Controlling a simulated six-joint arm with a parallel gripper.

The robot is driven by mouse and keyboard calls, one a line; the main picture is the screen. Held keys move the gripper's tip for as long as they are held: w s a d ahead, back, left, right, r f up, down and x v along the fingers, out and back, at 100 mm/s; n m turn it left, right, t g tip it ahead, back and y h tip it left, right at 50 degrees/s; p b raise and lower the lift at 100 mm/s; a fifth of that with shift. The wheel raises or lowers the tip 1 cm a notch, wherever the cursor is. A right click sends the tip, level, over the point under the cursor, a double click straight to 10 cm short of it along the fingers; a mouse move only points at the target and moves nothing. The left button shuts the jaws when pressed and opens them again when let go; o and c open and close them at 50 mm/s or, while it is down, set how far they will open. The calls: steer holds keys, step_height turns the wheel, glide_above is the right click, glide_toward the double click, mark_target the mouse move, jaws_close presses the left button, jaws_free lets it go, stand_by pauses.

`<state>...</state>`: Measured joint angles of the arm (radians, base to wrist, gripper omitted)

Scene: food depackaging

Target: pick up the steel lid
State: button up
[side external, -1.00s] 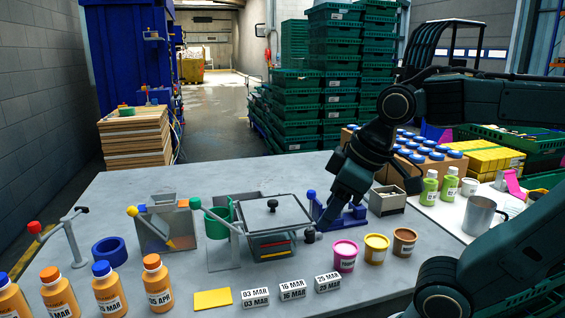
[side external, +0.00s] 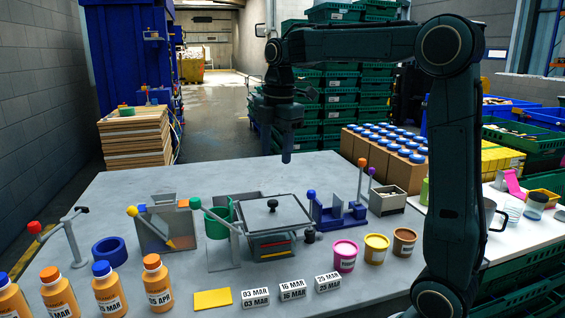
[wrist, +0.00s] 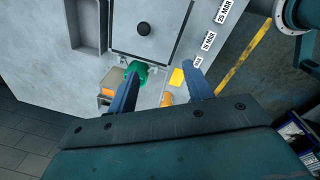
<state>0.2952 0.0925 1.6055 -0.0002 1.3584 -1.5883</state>
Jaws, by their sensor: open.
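The steel lid (side external: 258,214) is a flat grey square with a black knob (side external: 272,204). It lies on top of a dark box-like container in the middle of the table. In the wrist view the lid (wrist: 165,40) is at the top, with its black knob (wrist: 144,29) beyond my fingertips. My gripper (side external: 286,158) points down, high above the far part of the table, behind the lid in the side view. In the wrist view my gripper (wrist: 163,72) has its two blue fingers apart with nothing between them.
A green cylinder on a stand (side external: 217,220) is just left of the lid. A blue fixture (side external: 338,210) stands to its right. Three tubs, pink (side external: 345,256), yellow (side external: 376,248) and brown (side external: 404,242), stand front right. Date blocks (side external: 292,290) and a yellow card (side external: 213,299) lie in front.

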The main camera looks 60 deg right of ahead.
steer(key=w+d+n, duration=0.1)
steer(key=d, duration=0.1)
steer(key=w+d+f+n+g, duration=0.1)
steer(key=w+d+n, duration=0.1)
steer(key=shift+w+f, duration=0.2)
steer(key=shift+w, duration=0.05)
steer(key=shift+f, duration=0.1)
glide_above(273, 201)
steer(key=shift+f, duration=4.25)
steer(key=shift+f, duration=2.6)
jaws_close()
